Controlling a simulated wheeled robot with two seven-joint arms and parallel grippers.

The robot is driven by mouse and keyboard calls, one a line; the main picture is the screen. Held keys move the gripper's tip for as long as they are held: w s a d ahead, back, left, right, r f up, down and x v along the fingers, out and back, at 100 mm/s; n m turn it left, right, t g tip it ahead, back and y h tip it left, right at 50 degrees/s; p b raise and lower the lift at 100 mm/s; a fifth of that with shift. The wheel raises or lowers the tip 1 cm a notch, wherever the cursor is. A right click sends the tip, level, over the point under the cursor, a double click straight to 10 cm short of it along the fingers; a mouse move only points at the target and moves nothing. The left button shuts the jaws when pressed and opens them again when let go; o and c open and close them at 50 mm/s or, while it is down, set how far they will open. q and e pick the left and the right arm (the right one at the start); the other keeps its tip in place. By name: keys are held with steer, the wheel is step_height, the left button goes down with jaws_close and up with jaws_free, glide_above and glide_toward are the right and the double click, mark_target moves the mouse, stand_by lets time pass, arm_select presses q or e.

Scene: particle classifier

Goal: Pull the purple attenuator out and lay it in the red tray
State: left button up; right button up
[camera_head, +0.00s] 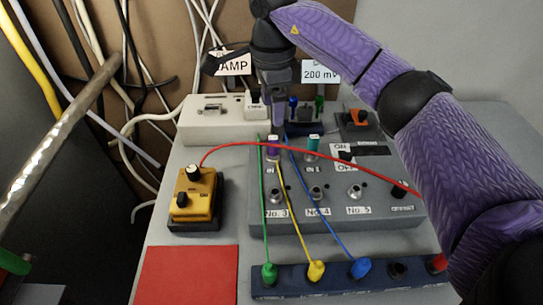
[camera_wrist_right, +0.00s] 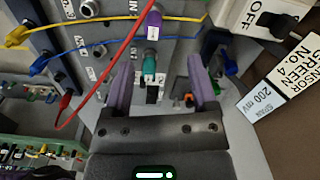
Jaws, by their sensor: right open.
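The purple attenuator (camera_head: 272,146) stands upright in the upper left socket of the grey panel box, just below my right gripper (camera_head: 277,118) in the head view. It also shows in the right wrist view (camera_wrist_right: 154,24), beyond the fingertips. My right gripper (camera_wrist_right: 160,84) is open and empty, with its two purple fingers apart. The teal attenuator (camera_wrist_right: 149,70) appears between the fingers in that view and stands right of the purple one in the head view (camera_head: 313,144). The red tray (camera_head: 187,276) lies flat and empty at the front left. My left gripper is not in view.
Red, green, yellow and blue cables cross the grey panel box (camera_head: 380,222). A dark blue strip (camera_head: 300,284) holds their plugs in front. A yellow box (camera_head: 194,198) stands behind the tray. A white device (camera_head: 212,120) stands at the back.

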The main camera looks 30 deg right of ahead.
mark_target(273, 138)
steer(key=f+b, duration=0.1)
steer(key=f, duration=0.1)
steer(key=f+b, duration=0.1)
steer(key=f, duration=0.2)
steer(key=f+b, duration=0.1)
steer(key=f, duration=0.1)
steer(key=shift+s+a+f, duration=0.2)
steer(key=shift+s+f, duration=0.1)
steer(key=shift+s, duration=0.1)
steer(key=shift+f, duration=0.3)
steer(key=shift+r, duration=0.1)
steer(key=shift+c, duration=0.6)
steer(key=c, duration=0.7)
jaws_close()
